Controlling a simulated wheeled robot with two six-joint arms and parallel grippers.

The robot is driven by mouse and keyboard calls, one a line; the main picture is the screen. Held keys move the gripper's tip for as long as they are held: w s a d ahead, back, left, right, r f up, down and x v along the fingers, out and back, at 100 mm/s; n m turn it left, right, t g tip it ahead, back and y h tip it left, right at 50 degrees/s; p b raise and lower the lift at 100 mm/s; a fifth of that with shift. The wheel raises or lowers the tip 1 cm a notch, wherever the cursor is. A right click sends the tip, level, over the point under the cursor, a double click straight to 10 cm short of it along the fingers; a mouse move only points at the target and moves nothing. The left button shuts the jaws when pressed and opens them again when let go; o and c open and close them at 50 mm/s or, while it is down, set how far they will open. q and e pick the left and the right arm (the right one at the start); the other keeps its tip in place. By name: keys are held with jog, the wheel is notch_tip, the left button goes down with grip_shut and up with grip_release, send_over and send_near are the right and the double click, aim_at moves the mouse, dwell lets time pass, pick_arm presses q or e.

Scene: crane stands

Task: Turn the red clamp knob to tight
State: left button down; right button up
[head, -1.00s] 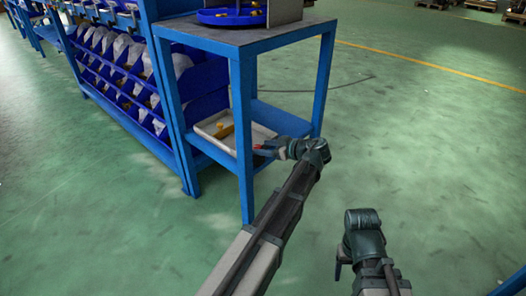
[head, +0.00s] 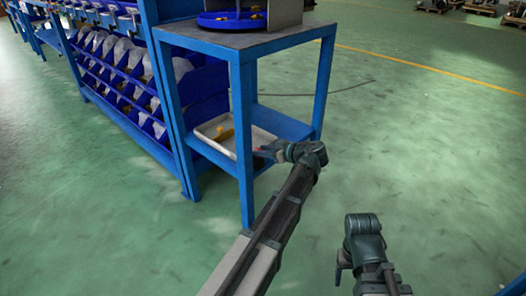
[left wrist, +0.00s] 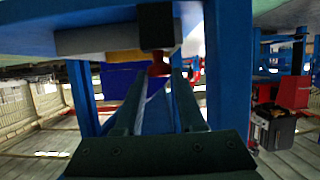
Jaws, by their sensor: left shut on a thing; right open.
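The red clamp knob (left wrist: 160,66) hangs under a dark clamp body (left wrist: 157,26) in the left wrist view. It lies between the two finger ends of my left gripper (left wrist: 156,82), which is shut on it. In the head view a small bit of red shows by my left gripper (head: 264,151), beside the front post of the blue stand (head: 243,140). The fingers hide part of the knob, and no tight mark is readable. My right gripper (head: 340,270) is open and empty, low over the green floor, away from the stand.
A white tray (head: 203,134) with yellow pieces rests on the stand's lower shelf. A blue turntable (head: 232,20) sits on its top. A rack of blue bins (head: 120,75) stands to the left. The green floor (head: 430,130) at right is clear.

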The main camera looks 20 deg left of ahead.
pick_arm(q)
jog(key=shift+s, duration=0.15)
jog(key=shift+s+a+m+t+h, duration=0.15)
jog(key=shift+m+t+h, duration=0.4)
jog(key=shift+m+t, duration=0.4)
jog(key=shift+s+a+m+t+h, duration=0.1)
jog(key=shift+s+m+t+h, duration=0.1)
jog(key=shift+m+t+h, duration=0.6)
jog(key=shift+s+a+m+t+h, duration=0.15)
jog(key=shift+m+t+h, duration=0.2)
jog(key=shift+m+t, duration=0.75)
jog(key=shift+m+t+h, duration=0.25)
jog(key=shift+m+h, duration=0.05)
jog(key=shift+m, duration=0.05)
jog(key=c, duration=0.5)
grip_release()
